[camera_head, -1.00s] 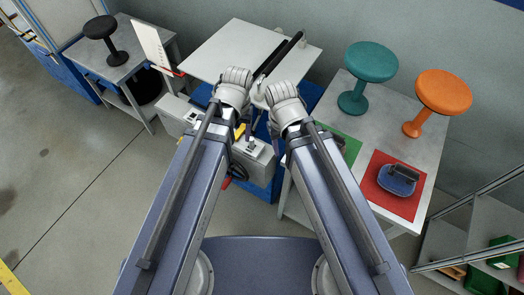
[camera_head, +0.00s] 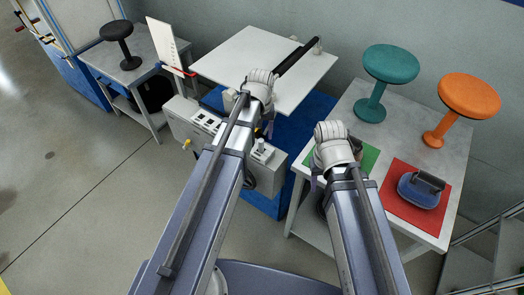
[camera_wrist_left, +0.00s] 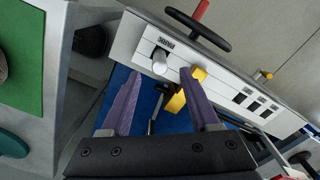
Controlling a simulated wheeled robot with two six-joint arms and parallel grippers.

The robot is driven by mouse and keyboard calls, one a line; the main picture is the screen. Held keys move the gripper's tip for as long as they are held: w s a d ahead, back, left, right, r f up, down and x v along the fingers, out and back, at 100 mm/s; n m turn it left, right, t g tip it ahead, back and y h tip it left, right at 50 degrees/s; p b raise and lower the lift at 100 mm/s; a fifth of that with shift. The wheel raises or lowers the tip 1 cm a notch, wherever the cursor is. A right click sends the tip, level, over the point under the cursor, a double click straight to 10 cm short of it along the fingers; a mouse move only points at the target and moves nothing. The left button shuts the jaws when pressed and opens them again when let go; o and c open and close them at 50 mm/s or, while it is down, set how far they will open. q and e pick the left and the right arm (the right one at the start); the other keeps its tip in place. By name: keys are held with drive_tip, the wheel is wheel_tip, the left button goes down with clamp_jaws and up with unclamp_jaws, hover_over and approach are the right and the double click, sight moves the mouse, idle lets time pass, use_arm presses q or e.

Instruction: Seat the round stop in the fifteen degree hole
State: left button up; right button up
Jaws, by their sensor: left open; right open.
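I cannot make out the round stop or the fifteen degree hole for certain. A grey control panel (camera_head: 190,117) lies under my left arm. In the left wrist view the panel (camera_wrist_left: 130,40) carries a pale round knob (camera_wrist_left: 160,61) beside a small label. My left gripper (camera_wrist_left: 163,98) is open, with two purple fingers apart over the blue base. A yellow piece (camera_wrist_left: 176,101) shows between the fingers, apparently beyond them. In the head view my left gripper (camera_head: 266,128) is mostly hidden by its wrist. My right gripper (camera_head: 316,182) is open beside the right table, mostly hidden.
A white board (camera_head: 265,60) with a black bar (camera_head: 298,55) stands behind. On the right table, a teal stool (camera_head: 390,65) and an orange stool (camera_head: 468,98) stand near a red mat (camera_head: 398,208) with a blue weight (camera_head: 420,192). A black stool (camera_head: 118,32) stands left.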

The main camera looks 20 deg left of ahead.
sight(261, 140)
use_arm(q)
drive_tip(key=shift+s+d+f+b, duration=0.1)
drive_tip(key=shift+s+f+b, duration=0.05)
drive_tip(key=shift+f+b, duration=1.2)
drive_tip(key=shift+s+f+b, duration=0.1)
drive_tip(key=shift+f+b, duration=1.15)
drive_tip(key=shift+f, duration=0.2)
drive_tip(key=shift+r, duration=0.1)
drive_tip(key=shift+c, duration=0.3)
clamp_jaws()
